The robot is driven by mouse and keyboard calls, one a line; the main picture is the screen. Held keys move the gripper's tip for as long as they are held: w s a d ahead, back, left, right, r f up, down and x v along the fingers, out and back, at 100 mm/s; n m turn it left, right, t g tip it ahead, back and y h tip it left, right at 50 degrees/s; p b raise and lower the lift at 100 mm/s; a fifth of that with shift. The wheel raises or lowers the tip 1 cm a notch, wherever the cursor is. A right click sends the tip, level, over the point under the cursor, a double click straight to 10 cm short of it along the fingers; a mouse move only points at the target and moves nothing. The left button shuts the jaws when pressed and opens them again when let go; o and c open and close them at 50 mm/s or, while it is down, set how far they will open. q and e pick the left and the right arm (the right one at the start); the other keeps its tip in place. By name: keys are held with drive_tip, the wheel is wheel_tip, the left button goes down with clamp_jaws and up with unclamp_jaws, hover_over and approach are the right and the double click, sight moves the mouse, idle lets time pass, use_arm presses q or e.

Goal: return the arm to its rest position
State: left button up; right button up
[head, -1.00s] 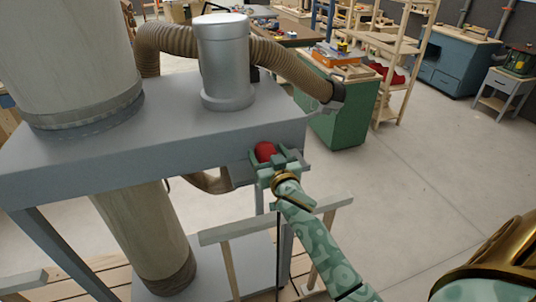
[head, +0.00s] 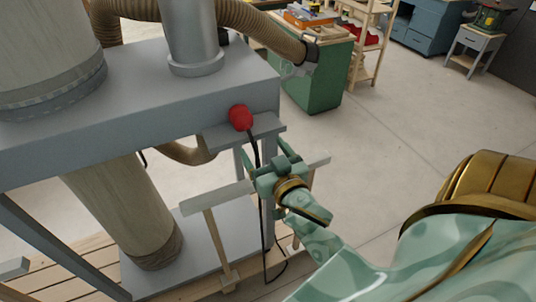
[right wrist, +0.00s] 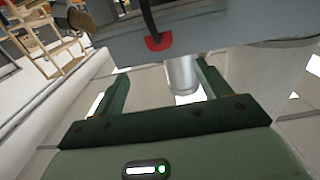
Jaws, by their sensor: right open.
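My right gripper (head: 268,160) is open and empty, on my green patterned arm. It is in front of and below a red plug-like piece (head: 240,117). The red piece rests at the edge of a grey bracket (head: 262,128) on the machine, with a black cord (head: 254,150) hanging from it. The right wrist view shows my two green fingers (right wrist: 163,78) spread apart with nothing between them. The red piece (right wrist: 158,42) shows beyond the fingertips, apart from them. My left gripper is not in view.
The grey machine table (head: 150,105) with its large duct fills the left. A wooden sawhorse-like stand (head: 215,200) is close beneath my right gripper. A green cabinet (head: 312,85) stands at the back. The floor (head: 400,130) to the right is clear.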

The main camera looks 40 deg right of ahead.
drive_tip(key=shift+v, duration=0.95)
drive_tip(key=s+a+f+n+g+y+b, duration=0.1)
drive_tip(key=s+a+f+g, duration=0.15)
drive_tip(key=f, duration=0.95)
drive_tip(key=s+a+f+n+g+y+b, duration=0.2)
drive_tip(key=s+f+g, duration=0.1)
drive_tip(key=f, duration=1)
drive_tip(key=s+a+f+n+g+y+b, duration=0.1)
drive_tip(key=s+a+f+g, duration=0.15)
drive_tip(key=f, duration=0.95)
drive_tip(key=s+d+f+n+g+b, duration=0.2)
drive_tip(key=s+f+g+b, duration=0.6)
drive_tip(key=s+f, duration=2)
drive_tip(key=shift+s+d+f+g+b, duration=0.35)
drive_tip(key=shift+f+b, duration=0.45)
drive_tip(key=shift+b, duration=0.3)
drive_tip(key=shift+w, duration=0.1)
